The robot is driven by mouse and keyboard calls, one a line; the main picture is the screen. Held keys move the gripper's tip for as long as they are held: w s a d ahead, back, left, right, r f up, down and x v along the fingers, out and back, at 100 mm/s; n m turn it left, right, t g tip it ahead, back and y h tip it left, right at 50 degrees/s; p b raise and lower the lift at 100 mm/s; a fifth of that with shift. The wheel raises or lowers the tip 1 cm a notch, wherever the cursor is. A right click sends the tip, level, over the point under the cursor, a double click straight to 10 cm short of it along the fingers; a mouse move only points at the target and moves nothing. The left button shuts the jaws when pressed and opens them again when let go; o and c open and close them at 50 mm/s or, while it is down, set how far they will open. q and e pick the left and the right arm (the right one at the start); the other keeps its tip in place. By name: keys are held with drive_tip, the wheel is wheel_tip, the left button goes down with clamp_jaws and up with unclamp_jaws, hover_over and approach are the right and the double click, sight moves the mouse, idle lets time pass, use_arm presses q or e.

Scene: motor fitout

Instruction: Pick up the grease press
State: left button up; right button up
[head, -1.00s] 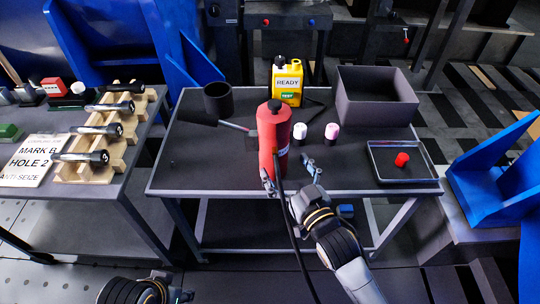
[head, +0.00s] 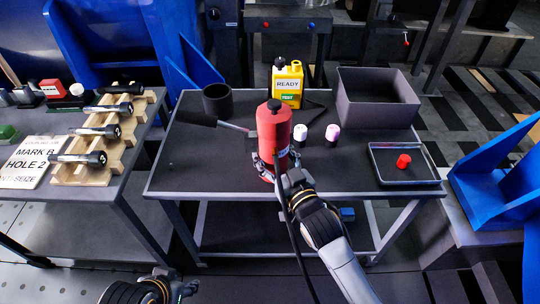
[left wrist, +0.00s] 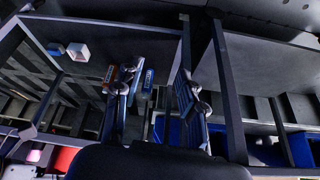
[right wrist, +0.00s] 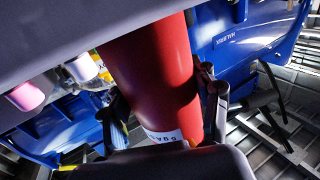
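The grease press is most likely the red cylinder (head: 273,130) with a black cap, upright on the grey table. It also fills the middle of the right wrist view (right wrist: 158,75), with a white label low on it. My right gripper (head: 277,163) has its fingers on both sides of its lower part. In the right wrist view, one finger is close against its right side and the other is beside its left side; whether both press on it is unclear. My left gripper (head: 170,286) is low at the bottom left, away from the table; its fingers (left wrist: 152,95) are apart and empty.
A wooden rack (head: 110,140) stands on the left bench.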

sight(270, 135)
drive_tip(key=c, duration=0.3)
drive_tip(key=shift+w+r, duration=0.1)
drive_tip(key=shift+r, duration=0.2)
drive_tip(key=shift+c, duration=1.3)
drive_tip(key=shift+r, duration=0.15)
drive_tip(key=shift+r+p, duration=0.55)
drive_tip(key=shift+r, duration=0.4)
drive_tip(key=s+r, duration=0.1)
drive_tip(key=s+r+p, duration=0.1)
drive_tip(key=r, duration=0.1)
drive_tip(key=shift+r+p, duration=0.2)
drive_tip(key=shift+p, duration=0.1)
drive_tip(key=s+r+p, duration=0.1)
drive_tip(key=s+r, duration=0.2)
drive_tip(key=shift+r, duration=0.3)
use_arm(q)
wheel_tip(270, 135, down, 10)
drive_tip(key=s+g+p, duration=0.1)
drive_tip(key=g+p, duration=0.1)
drive_tip(key=shift+a, duration=0.15)
use_arm(e)
drive_tip(key=s+r, duration=0.3)
drive_tip(key=s, duration=0.6)
drive_tip(key=shift+r, duration=0.4)
use_arm(q)
drive_tip(key=shift+s, duration=0.1)
use_arm(e)
drive_tip(key=shift+w+a, duration=0.1)
